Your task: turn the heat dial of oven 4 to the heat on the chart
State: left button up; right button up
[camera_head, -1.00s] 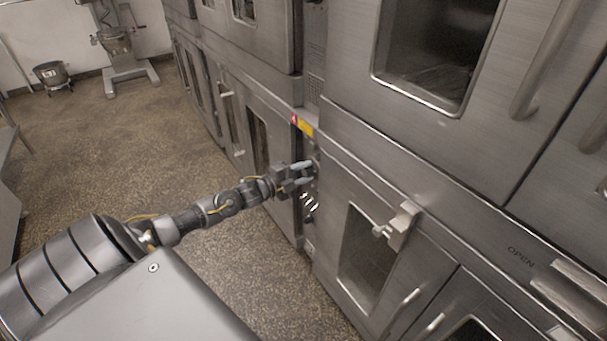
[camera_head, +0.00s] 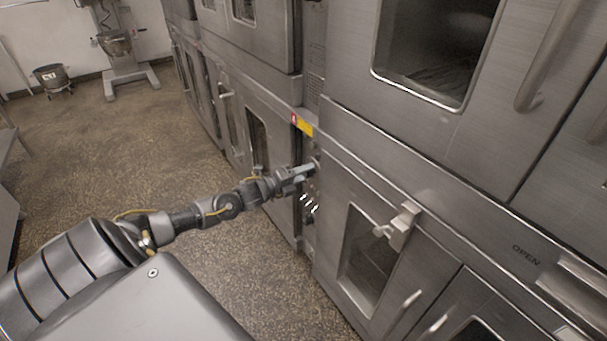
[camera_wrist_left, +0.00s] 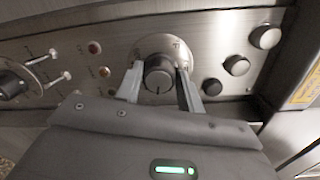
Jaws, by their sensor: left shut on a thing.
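In the left wrist view, a round dark heat dial (camera_wrist_left: 158,76) with a pale pointer line sits on a metal scale plate (camera_wrist_left: 166,43) on the control panel. The fingers of my left gripper (camera_wrist_left: 159,84) are on both sides of the dial, shut on it. The pointer line is toward the bottom of the picture. In the head view my left gripper (camera_head: 303,171) reaches the narrow panel between the oven doors, and the dial is hidden there. The oven number and the chart cannot be made out. My right gripper is not in view.
An oven door latch (camera_head: 401,227) sticks out right of my gripper. The floor (camera_head: 120,190) at left is open.

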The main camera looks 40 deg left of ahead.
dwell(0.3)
pick_arm(q)
jog(key=o, duration=0.9)
jog(key=shift+w+f, duration=0.1)
jog(key=shift+w, duration=0.05)
jog(key=shift+s, duration=0.2)
jog(key=v, duration=1)
jog(key=shift+s+a+p, duration=0.15)
jog(key=shift+s+p, duration=0.1)
jog(key=shift+p, duration=0.15)
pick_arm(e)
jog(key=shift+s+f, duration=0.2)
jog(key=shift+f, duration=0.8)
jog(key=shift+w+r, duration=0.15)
